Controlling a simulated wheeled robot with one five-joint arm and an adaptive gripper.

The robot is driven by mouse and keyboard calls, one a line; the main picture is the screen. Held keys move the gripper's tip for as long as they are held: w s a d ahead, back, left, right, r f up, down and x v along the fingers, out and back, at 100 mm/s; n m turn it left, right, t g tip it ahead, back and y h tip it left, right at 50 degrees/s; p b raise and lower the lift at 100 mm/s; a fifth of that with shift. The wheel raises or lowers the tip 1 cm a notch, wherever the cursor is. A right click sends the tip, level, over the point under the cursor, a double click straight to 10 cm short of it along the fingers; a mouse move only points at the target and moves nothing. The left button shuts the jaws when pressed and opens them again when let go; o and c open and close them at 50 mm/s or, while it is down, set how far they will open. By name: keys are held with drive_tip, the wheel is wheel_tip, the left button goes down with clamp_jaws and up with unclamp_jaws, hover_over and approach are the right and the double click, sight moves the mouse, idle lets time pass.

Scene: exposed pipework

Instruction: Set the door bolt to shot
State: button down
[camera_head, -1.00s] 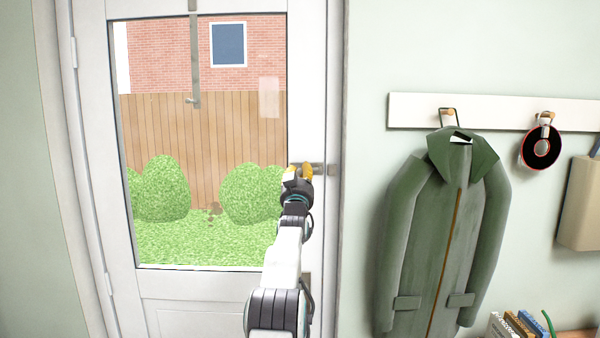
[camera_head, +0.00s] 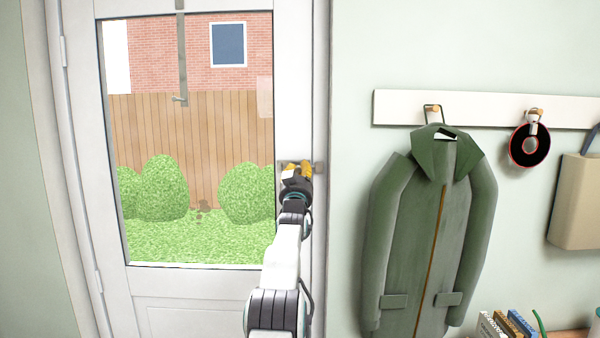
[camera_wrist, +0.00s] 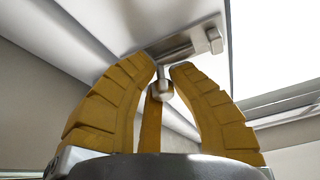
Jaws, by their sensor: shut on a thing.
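The door bolt (camera_head: 283,165) is a small grey metal bolt lying level on the right stile of the white door (camera_head: 292,100). Its keeper (camera_head: 319,167) is a small grey block on the frame, just right of my gripper. My gripper (camera_head: 297,167) has yellow fingers and covers the middle of the bolt. In the wrist view my gripper (camera_wrist: 163,75) is shut on the bolt's round knob (camera_wrist: 165,91), with the metal bolt body (camera_wrist: 185,47) beyond it. My fingers hide whether the bolt's end sits inside the keeper.
A green coat (camera_head: 430,230) hangs from a white hook rail (camera_head: 480,108) right of the door. A black and red round item (camera_head: 529,145) and a beige bag (camera_head: 575,200) hang further right. Books (camera_head: 505,325) stand low at right.

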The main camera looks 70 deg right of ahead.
drive_tip(key=shift+s+a+r, duration=0.15)
drive_tip(key=shift+r, duration=0.3)
drive_tip(key=c, duration=1.6)
unclamp_jaws()
drive_tip(key=shift+o, duration=1.4)
drive_tip(key=shift+s, duration=0.25)
drive_tip(key=shift+o, duration=0.7)
drive_tip(key=shift+w+f, duration=0.2)
drive_tip(key=shift+f, duration=0.05)
drive_tip(key=shift+f, duration=0.15)
drive_tip(key=v, duration=1.1)
drive_tip(key=shift+a, duration=0.35)
drive_tip(key=shift+s, duration=0.15)
